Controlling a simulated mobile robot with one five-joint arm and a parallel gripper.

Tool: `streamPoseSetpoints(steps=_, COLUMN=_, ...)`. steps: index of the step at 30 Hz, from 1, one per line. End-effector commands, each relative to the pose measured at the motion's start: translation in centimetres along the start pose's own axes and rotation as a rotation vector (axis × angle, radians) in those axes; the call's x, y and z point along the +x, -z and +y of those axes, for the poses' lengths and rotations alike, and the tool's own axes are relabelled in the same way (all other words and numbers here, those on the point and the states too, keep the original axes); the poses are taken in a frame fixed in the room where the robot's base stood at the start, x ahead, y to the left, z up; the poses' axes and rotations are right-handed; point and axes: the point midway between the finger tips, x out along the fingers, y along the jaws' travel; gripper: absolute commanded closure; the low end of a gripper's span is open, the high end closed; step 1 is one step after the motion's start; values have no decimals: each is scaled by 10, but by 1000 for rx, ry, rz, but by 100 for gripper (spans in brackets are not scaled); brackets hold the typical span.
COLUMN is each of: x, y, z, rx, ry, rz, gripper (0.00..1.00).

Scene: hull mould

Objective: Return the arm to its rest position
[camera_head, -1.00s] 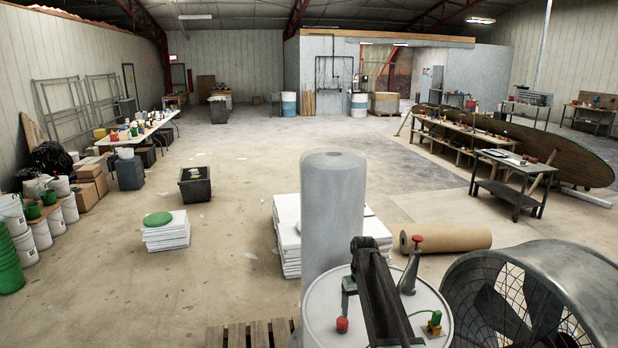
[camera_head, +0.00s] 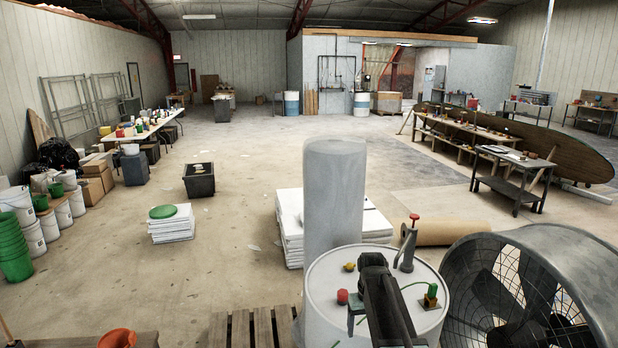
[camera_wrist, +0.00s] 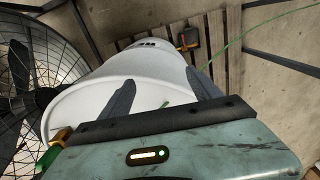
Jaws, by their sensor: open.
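My gripper (camera_wrist: 160,77) is open in the wrist view, its two dark fingers spread apart with nothing visible between them. The fingers overlap the view of a white drum (camera_wrist: 150,70); I cannot tell how far they are from it. In the head view my dark arm (camera_head: 388,305) reaches over the white drum (camera_head: 322,312), covering part of its top. The gripper itself cannot be made out clearly there.
On the drum stand a red object (camera_head: 342,296), a yellow one (camera_head: 349,267), a red-topped oil can (camera_head: 408,245) and a green-and-orange piece (camera_head: 431,297). A large fan (camera_head: 540,285) stands close at right. A pallet (camera_head: 250,328) lies at left. Open floor (camera_head: 280,150) lies beyond.

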Motion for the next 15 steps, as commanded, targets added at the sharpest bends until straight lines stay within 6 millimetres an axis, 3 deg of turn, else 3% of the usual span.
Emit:
streamPoseSetpoints(steps=1, x=19, y=-20, z=-3, rx=9, ry=0, rz=0, gripper=27)
streamPoseSetpoints(steps=5, x=49, y=-62, z=-9, rx=43, ry=0, rz=0, gripper=27)
streamPoseSetpoints(steps=10, x=95, y=-131, z=-19, rx=100, ry=0, rz=-1, gripper=27)
streamPoseSetpoints(steps=12, x=107, y=-150, z=-26, rx=116, ry=0, rz=-1, gripper=27)
streamPoseSetpoints(steps=15, x=112, y=-165, z=-28, rx=131, ry=0, rz=-1, gripper=27)
